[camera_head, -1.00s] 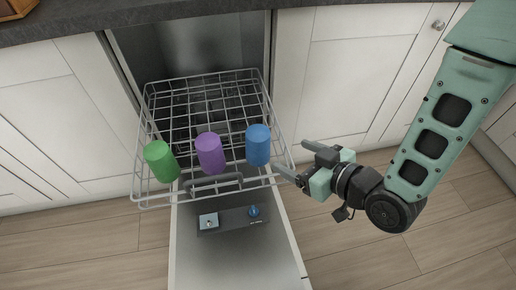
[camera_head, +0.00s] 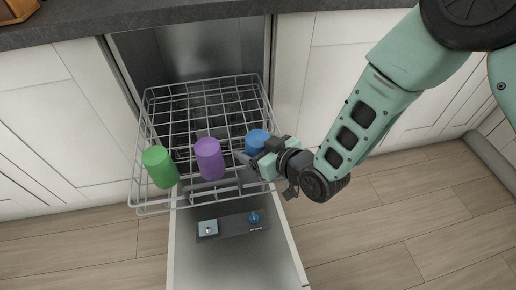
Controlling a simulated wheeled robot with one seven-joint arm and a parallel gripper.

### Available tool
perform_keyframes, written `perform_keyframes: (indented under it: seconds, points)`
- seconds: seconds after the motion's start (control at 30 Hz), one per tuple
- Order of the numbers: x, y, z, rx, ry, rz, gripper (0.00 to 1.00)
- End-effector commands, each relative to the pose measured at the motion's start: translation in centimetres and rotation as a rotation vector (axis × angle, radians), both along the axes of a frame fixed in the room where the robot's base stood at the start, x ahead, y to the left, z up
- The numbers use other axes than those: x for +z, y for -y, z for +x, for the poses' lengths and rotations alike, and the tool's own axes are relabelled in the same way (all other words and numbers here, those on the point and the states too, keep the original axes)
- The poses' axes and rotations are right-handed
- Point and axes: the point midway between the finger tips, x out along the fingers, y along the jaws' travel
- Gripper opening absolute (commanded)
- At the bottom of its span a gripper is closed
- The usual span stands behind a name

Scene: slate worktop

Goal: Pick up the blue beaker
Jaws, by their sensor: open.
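The blue beaker (camera_head: 257,139) stands at the right front of the pulled-out dishwasher rack. Only its upper part shows; my gripper hides the lower part. My gripper (camera_head: 250,158) is open and reaches in from the right, with its fingers at the beaker. I cannot tell whether both fingers are around it or whether they touch it. The beaker looks upright in the rack.
A purple beaker (camera_head: 209,159) stands close to the left of my gripper, and a green beaker (camera_head: 160,167) further left. The wire rack (camera_head: 150,100) is empty towards the back. The open dishwasher door (camera_head: 235,265) lies below. White cabinets (camera_head: 345,50) flank it.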

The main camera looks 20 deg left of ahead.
Motion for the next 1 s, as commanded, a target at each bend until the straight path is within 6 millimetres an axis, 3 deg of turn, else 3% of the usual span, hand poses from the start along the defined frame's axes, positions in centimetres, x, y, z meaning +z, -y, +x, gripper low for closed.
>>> perform_keyframes:
  seconds: [0.23,0.27,0.4,0.43,0.77,1.0]
  points:
    - [-0.1,-0.2,0.1,0.0,0.0,0.0,0.76]
    - [-0.1,-0.2,0.1,0.0,0.0,0.0,0.7]
    - [-0.1,-0.2,0.1,0.0,0.0,0.0,0.31]
    - [-0.1,-0.2,0.1,0.0,0.0,0.0,0.28]
    - [0.5,-0.2,0.1,0.0,0.001,0.002,0.27]
    - [4.7,-0.2,0.2,-0.001,0.004,0.004,0.27]
